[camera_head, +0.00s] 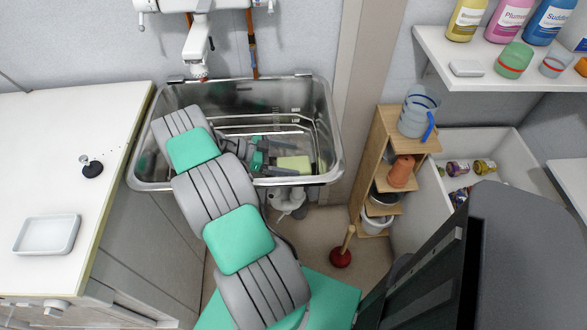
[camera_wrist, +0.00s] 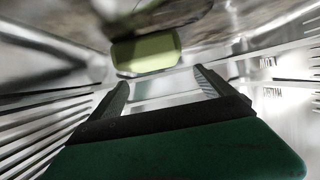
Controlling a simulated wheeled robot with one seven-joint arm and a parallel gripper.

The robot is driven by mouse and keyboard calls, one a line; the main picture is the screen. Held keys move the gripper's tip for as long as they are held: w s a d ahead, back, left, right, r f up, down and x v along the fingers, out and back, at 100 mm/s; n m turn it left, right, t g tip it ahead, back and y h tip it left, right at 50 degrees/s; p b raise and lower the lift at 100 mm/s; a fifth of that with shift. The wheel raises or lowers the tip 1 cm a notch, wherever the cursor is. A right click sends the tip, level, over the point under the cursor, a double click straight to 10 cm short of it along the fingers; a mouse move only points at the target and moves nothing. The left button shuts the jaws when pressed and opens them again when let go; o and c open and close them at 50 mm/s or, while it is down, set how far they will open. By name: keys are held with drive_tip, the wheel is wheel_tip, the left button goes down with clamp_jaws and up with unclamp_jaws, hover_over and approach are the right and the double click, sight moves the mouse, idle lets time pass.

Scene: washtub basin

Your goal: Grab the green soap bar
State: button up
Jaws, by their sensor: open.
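The green soap bar (camera_head: 294,164) is a pale yellow-green block inside the metal washtub basin (camera_head: 334,150), towards its right side. In the wrist view the soap bar (camera_wrist: 146,52) lies just beyond my fingertips, in front of the gap between them. My gripper (camera_head: 277,161) is down in the basin, left of the soap bar. In the wrist view my gripper (camera_wrist: 160,82) is open, with its two dark fingers apart and nothing between them. I cannot tell whether a fingertip touches the soap.
A wire rack (camera_head: 265,121) stands in the basin, and its bars show on both sides of my gripper in the wrist view. A faucet (camera_head: 197,52) hangs over the basin's back. A white counter (camera_head: 55,150) is at left, a wooden shelf (camera_head: 385,150) at right.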

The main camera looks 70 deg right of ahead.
sight(308, 163)
drive_tip(key=p+x, duration=0.1)
drive_tip(key=x, duration=0.4)
drive_tip(key=shift+s+a+f, duration=0.15)
drive_tip(key=shift+s, duration=0.15)
drive_tip(key=shift+w, duration=0.1)
drive_tip(key=c, duration=1.7)
